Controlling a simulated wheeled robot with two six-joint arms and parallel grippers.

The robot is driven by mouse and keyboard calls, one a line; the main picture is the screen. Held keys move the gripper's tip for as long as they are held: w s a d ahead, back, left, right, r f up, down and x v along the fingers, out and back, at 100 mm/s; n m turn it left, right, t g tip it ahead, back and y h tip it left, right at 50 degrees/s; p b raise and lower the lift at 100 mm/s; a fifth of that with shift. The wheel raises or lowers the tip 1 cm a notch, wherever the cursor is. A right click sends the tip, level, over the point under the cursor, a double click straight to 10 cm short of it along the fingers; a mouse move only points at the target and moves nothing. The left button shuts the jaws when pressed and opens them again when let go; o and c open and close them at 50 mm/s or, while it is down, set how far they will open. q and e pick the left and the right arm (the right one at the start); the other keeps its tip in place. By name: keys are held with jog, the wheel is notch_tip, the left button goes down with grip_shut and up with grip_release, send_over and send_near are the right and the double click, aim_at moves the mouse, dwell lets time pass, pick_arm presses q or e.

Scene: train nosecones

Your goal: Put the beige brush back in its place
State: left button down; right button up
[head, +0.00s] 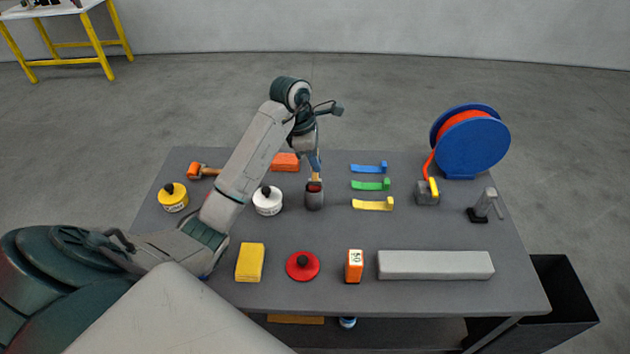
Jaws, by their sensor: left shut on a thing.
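The beige brush (315,177) is upright in my left gripper (314,160), just above or partly inside the mouth of a dark grey cup (314,198). The gripper points down from above and is shut on the upper part of the brush. The cup shows something reddish at its mouth. I cannot tell how deep the brush reaches into it. My right gripper is out of view.
A white lidded pot (267,203) stands close left of the cup. An orange block (286,161) lies behind. Blue (369,168), green (371,185) and yellow (373,204) pieces lie to the right. A red disc (303,267) and orange box (354,267) are in front.

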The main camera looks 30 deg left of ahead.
aim_at(315, 180)
pick_arm(q)
jog(key=f, duration=0.3)
jog(key=shift+s+f+p, duration=0.3)
jog(key=shift+p, duration=0.05)
jog(key=shift+w+f, duration=0.2)
jog(key=shift+f, duration=0.35)
jog(key=shift+w, duration=0.1)
jog(key=c, duration=1.4)
grip_release()
jog(key=shift+c, duration=0.2)
jog(key=shift+o, duration=0.2)
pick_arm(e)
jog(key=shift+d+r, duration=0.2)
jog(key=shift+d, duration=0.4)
pick_arm(q)
jog(key=shift+r, duration=0.15)
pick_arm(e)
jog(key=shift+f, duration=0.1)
